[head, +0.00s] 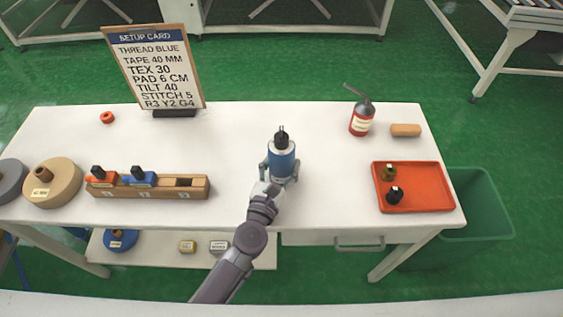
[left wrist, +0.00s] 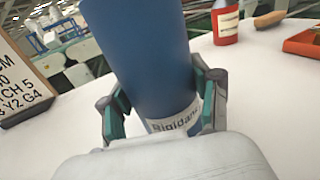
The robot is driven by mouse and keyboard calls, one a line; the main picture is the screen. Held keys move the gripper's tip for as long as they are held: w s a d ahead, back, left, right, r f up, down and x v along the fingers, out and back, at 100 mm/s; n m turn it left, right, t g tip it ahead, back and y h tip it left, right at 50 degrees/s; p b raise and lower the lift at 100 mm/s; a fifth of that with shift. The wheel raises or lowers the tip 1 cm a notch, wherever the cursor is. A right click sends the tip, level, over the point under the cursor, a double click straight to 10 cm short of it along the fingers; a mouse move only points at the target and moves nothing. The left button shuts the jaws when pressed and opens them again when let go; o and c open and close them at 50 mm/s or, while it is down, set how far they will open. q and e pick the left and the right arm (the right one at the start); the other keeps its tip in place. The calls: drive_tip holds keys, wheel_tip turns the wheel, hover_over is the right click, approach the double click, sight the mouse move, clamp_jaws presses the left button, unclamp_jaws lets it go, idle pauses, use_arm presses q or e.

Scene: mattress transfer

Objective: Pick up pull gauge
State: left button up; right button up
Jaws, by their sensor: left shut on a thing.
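A blue cylinder (head: 282,160) with a dark, narrow top stands out near the middle of the white table. I cannot tell from its look whether it is the pull gauge. It fills the middle of the left wrist view (left wrist: 150,60), tilted there, with a white label near its lower end that is partly hidden. My left gripper (head: 281,174) is shut on it, one finger on each side. I cannot tell whether its base touches the table. My right gripper is in neither view.
A green bin (head: 480,200) stands beyond.

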sight(279, 147)
use_arm(q)
clamp_jaws()
drive_tip(key=shift+r, duration=0.1)
drive_tip(key=shift+r, duration=0.1)
wheel_tip(279, 147, up, 10)
drive_tip(key=p, duration=0.8)
drive_tip(key=shift+f+b, duration=0.35)
drive_tip(key=shift+f+b, duration=4.7)
